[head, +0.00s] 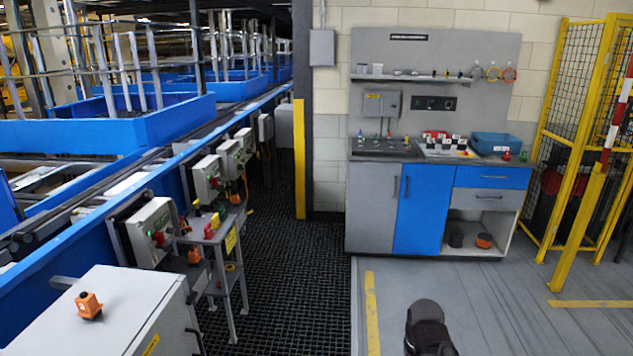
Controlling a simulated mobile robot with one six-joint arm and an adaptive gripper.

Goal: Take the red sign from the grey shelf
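A small grey shelf stand (222,273) stands beside the blue conveyor, left of centre. On its top lies a small red item (209,231) among small yellow pieces; it is too small to tell whether it is a sign. Several red and white pieces (436,135) stand on the workbench at the back, also too small to read. A narrow grey wall shelf (408,77) above the bench holds small items, with no clear red sign among them. A dark rounded part, seemingly of my arm, shows at the bottom edge. My gripper's fingers do not show.
A grey cabinet (120,308) with an orange item (89,305) on top fills the lower left. Control boxes (152,231) line the conveyor (60,240). The workbench (375,206) is at the back and a yellow fence (575,130) at right. Dark grating and grey floor between are clear.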

